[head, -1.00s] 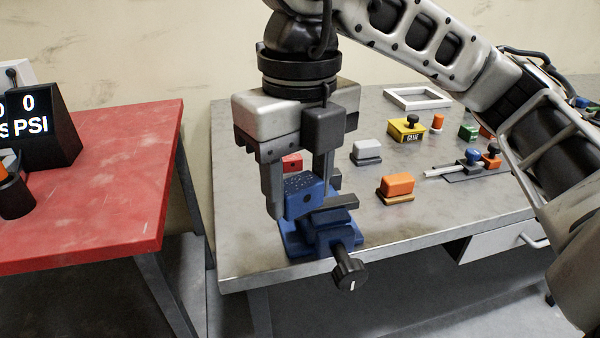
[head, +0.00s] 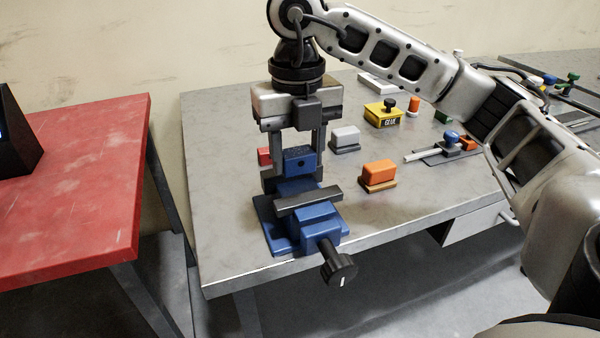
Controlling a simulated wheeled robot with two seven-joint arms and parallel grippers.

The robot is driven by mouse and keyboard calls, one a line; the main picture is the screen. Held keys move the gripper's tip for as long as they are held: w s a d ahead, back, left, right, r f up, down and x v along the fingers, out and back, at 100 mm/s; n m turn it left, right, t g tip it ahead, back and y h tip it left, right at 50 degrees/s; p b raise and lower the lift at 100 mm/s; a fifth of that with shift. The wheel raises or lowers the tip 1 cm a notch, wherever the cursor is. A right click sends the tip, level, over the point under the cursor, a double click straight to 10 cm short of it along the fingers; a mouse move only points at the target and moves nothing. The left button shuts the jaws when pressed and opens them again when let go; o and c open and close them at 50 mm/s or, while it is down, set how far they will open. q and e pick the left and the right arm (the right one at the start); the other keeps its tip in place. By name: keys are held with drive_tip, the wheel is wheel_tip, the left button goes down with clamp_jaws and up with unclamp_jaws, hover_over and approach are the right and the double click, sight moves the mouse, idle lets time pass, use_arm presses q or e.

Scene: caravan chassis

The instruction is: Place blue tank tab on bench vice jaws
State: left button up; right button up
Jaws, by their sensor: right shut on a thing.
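The blue tank tab (head: 299,160) is a small block with a dark hole in its front face. My right gripper (head: 298,153) points down with one finger on each side of the tab, shut on it. The blue bench vice (head: 318,231) stands at the front left corner of the grey bench, its black handle towards me. Its near grey jaw (head: 309,201) shows fully; the far jaw (head: 268,184) is partly hidden. The tab shows over the far part of the vice, behind the near jaw. I cannot tell whether it touches the vice. My left gripper is not in view.
On the grey bench (head: 225,210), right of the vice, stand an orange block (head: 379,173), a grey block (head: 345,137) and a yellow glue box (head: 383,115). A red block (head: 264,157) is close behind my gripper. A red table (head: 70,190) stands left, across a gap.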

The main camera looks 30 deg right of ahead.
sight(300, 190)
drive_tip(key=f, duration=0.1)
drive_tip(key=w+d+f, duration=0.1)
drive_tip(key=f, duration=0.2)
drive_tip(key=shift+w+d+f, duration=0.15)
drive_tip(key=shift+d+f, duration=0.05)
drive_tip(key=shift+f, duration=0.45)
drive_tip(key=shift+f, duration=0.15)
drive_tip(key=o, duration=1)
